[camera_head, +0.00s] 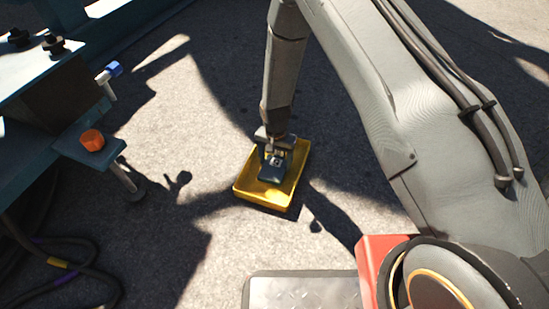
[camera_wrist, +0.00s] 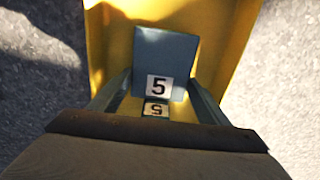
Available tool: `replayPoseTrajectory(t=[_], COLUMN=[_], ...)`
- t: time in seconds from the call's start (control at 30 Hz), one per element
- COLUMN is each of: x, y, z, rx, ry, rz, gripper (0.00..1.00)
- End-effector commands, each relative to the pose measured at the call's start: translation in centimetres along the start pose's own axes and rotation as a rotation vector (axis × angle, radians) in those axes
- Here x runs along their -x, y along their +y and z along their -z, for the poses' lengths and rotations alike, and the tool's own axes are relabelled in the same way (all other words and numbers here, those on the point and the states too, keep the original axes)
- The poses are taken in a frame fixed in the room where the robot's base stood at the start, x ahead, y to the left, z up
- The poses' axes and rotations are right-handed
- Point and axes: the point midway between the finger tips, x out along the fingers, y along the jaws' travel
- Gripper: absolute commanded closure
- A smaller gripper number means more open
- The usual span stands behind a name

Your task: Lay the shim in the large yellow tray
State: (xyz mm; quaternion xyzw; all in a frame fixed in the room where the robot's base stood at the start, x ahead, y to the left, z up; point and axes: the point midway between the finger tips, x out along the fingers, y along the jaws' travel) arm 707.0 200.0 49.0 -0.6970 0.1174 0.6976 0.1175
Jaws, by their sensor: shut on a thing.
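The shim is a blue-grey flat plate (camera_wrist: 165,58) with a white label reading 5. A second label, also a 5 but upside down, shows just below it in the wrist view. The large yellow tray (camera_head: 245,189) stands on the ground in the middle of the head view. In the wrist view its yellow floor (camera_wrist: 225,48) lies behind the plate. My gripper (camera_wrist: 158,98) is shut on the shim, with a finger at each side. In the head view the shim (camera_head: 271,172) is over or within the tray. I cannot tell whether it touches the floor.
A blue-green bench (camera_head: 60,70) with bolts stands at the left. An orange knob (camera_head: 92,139) sits on its small lower plate, and a blue-capped bolt (camera_head: 112,70) projects nearby. Dark cables (camera_head: 60,265) lie at the lower left. Open ground surrounds the tray.

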Motion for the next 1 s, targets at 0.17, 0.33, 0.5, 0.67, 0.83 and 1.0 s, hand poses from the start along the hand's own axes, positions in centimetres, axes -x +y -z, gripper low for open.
replayPoseTrajectory(t=[0.17, 0.33, 0.5, 0.67, 0.83, 1.0], x=[0.3, -0.1, -0.1, -0.1, 0.4, 3.0], y=[-0.1, -0.1, 0.0, 0.0, -0.1, -0.1], z=[0.1, 0.1, 0.0, 0.0, 0.1, 0.0], rx=[0.0, 0.0, 0.0, 0.0, 0.0, 0.0], ry=[0.003, 0.002, 0.001, 0.001, 0.002, 0.003], rz=[0.002, 0.002, 0.001, 0.001, 0.002, 0.003], gripper=[0.92, 0.92, 0.11, 0.11, 0.11, 0.11])
